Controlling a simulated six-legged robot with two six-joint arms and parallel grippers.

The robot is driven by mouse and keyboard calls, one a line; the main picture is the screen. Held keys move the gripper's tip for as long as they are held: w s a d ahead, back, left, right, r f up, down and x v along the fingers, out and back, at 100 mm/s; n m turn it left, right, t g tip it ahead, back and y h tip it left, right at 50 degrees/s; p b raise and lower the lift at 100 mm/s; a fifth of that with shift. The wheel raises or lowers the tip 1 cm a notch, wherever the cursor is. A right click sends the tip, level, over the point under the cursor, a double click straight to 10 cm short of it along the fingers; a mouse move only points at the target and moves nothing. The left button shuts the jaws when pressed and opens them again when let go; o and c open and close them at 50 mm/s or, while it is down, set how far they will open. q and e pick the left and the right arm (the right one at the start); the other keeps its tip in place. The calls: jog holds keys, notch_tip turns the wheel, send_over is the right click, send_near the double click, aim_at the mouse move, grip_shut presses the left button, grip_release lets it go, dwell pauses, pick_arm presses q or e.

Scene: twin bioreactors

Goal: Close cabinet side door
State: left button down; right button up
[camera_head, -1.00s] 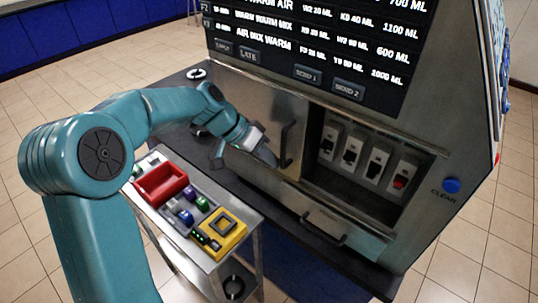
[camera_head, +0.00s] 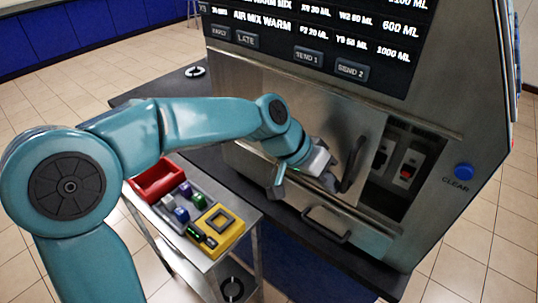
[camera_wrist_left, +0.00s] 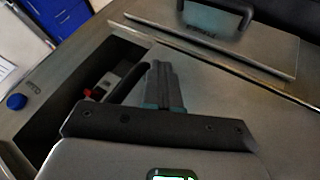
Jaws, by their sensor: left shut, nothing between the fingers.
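The cabinet side door (camera_head: 335,117) is a grey metal sliding panel with a black vertical handle (camera_head: 352,165). It covers the left part of the cabinet opening (camera_head: 410,170), and a dark gap stays uncovered at the right. In the left wrist view, the door (camera_wrist_left: 220,95) and its dark handle (camera_wrist_left: 127,79) also show. My left gripper (camera_head: 332,180) is shut and empty at the door front, just left of the handle. In the wrist view its fingers (camera_wrist_left: 163,88) lie right beside the handle; whether they touch it I cannot tell. My right gripper is not in view.
Inside the gap are switch modules, one with a red part (camera_head: 406,172). A drawer handle (camera_head: 327,224) sticks out below the door. A blue CLEAR button (camera_head: 464,171) is at the right. A cart with a red tray (camera_head: 155,180) and a yellow box (camera_head: 216,228) stands at the left.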

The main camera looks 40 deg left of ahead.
pick_arm(q)
jog(key=d, duration=1.1)
jog(key=shift+s, duration=0.45)
jog(key=shift+f, duration=0.1)
